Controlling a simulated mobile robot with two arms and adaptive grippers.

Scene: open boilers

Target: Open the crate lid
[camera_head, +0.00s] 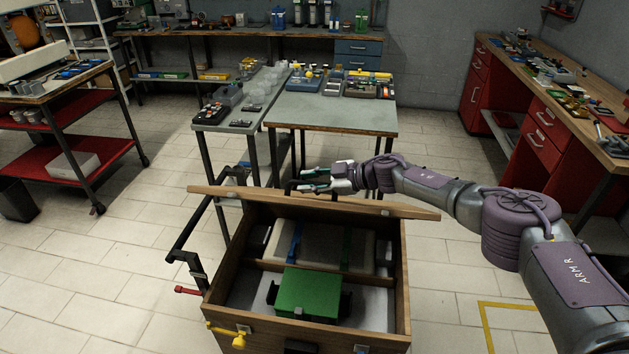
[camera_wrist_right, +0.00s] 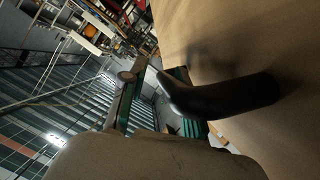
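The wooden crate (camera_head: 403,290) stands at the front middle of the head view, with its inside exposed. Its lid (camera_head: 400,208) is raised at the far side and shows nearly edge-on as a long wooden board. My right gripper (camera_head: 312,181) is just behind the lid's upper edge, its green-padded fingers apart. In the right wrist view, the fingers (camera_wrist_right: 150,100) are close to a broad brown surface, apparently the lid (camera_wrist_right: 225,40). A curved black piece (camera_wrist_right: 225,97) lies in front of that surface; I cannot tell whether the gripper touches it. My left gripper is out of view.
A green box (camera_head: 308,291) and grey padding are inside the crate. A black frame (camera_head: 190,232) stands along its left side. A table (camera_head: 330,116) with tools is close behind. A red-drawer workbench (camera_head: 540,120) stands right.

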